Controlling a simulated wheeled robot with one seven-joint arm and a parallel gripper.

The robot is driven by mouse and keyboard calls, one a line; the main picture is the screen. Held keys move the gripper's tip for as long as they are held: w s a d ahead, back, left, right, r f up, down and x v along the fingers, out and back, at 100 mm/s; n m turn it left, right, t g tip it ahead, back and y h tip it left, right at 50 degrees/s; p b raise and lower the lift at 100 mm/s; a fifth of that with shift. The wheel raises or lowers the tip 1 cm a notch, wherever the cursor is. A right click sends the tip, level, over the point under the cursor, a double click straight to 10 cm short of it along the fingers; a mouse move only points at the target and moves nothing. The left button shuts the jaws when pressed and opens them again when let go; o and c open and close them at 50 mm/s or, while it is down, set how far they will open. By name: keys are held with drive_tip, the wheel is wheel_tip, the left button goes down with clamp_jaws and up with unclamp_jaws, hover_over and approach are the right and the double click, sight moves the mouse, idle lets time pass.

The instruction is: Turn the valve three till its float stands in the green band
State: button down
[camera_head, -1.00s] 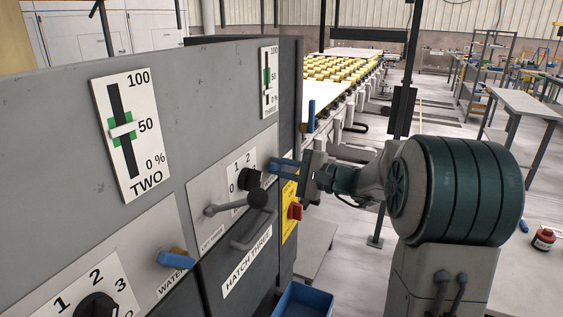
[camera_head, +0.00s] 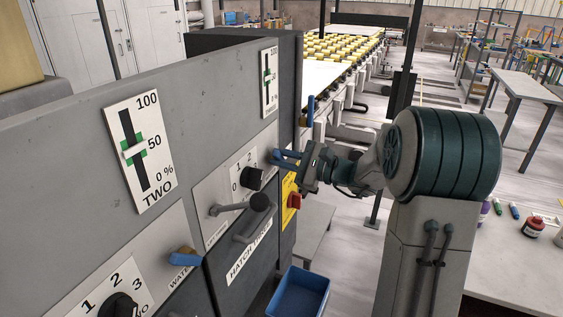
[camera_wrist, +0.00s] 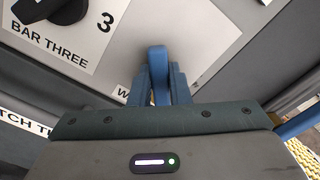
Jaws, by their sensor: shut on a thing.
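My gripper (camera_head: 287,157) has its blue fingers shut on the blue valve handle of panel three, at the panel's right edge. In the wrist view the handle (camera_wrist: 157,65) stands up between the two fingers, my gripper (camera_wrist: 158,85) closed around it. Its label is mostly covered by my fingers, with only a "W" showing. Gauge three (camera_head: 269,88) is above on the grey cabinet, seen at a steep angle. Its green band shows near the middle with the pale float close to it; whether the float is inside the band is too small to tell.
Gauge two (camera_head: 141,152) and its blue water valve (camera_head: 185,257) are at the left. A blue bin (camera_head: 300,293) stands below.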

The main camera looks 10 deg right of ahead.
drive_tip(key=c, duration=1.4)
unclamp_jaws()
drive_tip(key=shift+d, duration=0.1)
drive_tip(key=b+v, duration=0.5)
drive_tip(key=v, duration=1.4)
drive_tip(key=s+a+f+n+g+h, duration=0.2)
drive_tip(key=s+a+f+n+g, duration=0.15)
drive_tip(key=a, duration=0.35)
drive_tip(key=s+a+f+n+g+h, duration=0.2)
drive_tip(key=s+a+g, duration=0.25)
drive_tip(key=a, duration=0.25)
drive_tip(key=s+f+n+t+h, duration=0.1)
drive_tip(key=s+f+n+h, duration=0.5)
drive_tip(key=s+n+h, duration=0.4)
drive_tip(key=shift+s+d+n+h, duration=0.15)
drive_tip(key=shift+s+n+h, duration=0.15)
drive_tip(key=shift+s+n, duration=0.65)
